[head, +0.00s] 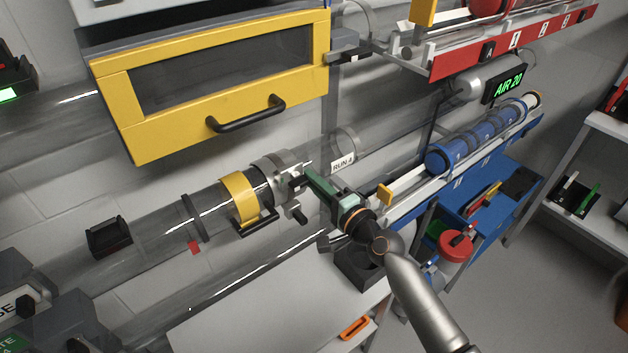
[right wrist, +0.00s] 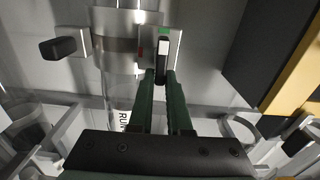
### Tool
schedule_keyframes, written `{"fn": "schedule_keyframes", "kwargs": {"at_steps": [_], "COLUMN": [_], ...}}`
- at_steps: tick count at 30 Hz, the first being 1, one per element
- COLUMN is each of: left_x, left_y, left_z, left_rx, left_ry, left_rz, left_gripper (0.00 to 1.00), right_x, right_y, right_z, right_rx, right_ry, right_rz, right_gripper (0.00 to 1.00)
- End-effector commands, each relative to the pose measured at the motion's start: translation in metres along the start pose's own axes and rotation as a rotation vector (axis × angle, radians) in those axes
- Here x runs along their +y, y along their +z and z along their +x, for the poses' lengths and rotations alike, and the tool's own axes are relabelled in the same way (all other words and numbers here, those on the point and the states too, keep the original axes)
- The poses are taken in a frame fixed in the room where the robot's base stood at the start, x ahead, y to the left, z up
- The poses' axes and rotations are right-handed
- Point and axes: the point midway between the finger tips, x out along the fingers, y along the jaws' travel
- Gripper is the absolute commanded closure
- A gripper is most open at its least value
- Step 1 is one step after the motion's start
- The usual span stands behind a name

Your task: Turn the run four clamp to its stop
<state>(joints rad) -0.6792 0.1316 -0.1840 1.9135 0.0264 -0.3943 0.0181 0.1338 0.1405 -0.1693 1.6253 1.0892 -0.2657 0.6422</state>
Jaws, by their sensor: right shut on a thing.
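The run four clamp (head: 280,163) is a grey metal collar around a clear tube, left of the RUN 4 label (head: 343,163). In the right wrist view the clamp (right wrist: 115,18) shows a red mark (right wrist: 140,51) and a green mark (right wrist: 164,31). Its small lever (right wrist: 162,48), pale with a dark edge, lies just below the green mark, with the red mark to its left. My right gripper (head: 309,180), with green fingers, is shut on the lever; the fingertips (right wrist: 163,75) hide its lower end. I cannot tell whether it touches a stop. My left gripper is not in view.
A yellow-framed box door (head: 215,75) with a black handle hangs above the clamp. A yellow band (head: 240,198) circles the tube to its left. A blue rack (head: 480,140) holding blue canisters is at the right. A black knob (right wrist: 65,47) juts out beside the clamp.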

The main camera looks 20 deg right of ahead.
Motion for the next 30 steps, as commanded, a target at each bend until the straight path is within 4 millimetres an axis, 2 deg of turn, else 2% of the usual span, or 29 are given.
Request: {"fn": "schedule_keyframes", "kwargs": {"at_steps": [17,18,24,26,30], "left_x": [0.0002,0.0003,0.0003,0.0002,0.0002], "left_y": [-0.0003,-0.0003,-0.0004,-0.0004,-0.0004], "left_z": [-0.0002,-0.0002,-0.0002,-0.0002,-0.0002], "left_rx": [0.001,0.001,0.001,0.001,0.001], "left_ry": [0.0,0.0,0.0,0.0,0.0], "left_rz": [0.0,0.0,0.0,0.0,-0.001], "left_gripper": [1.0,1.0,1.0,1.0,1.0], "right_x": [0.0008,0.0008,0.0008,0.0008,0.0008], "right_y": [0.0,0.0,0.0001,0.0001,0.0001], "right_z": [0.0,0.0,0.0,0.0,0.0], "right_rx": [0.0,0.0,0.0,0.0,0.0], "right_ry": [0.0,0.0,0.0,0.0,0.0], "right_rz": [0.038,0.038,0.036,0.036,0.035], "right_gripper": [1.0,0.83,0.6,0.54,0.54]}}
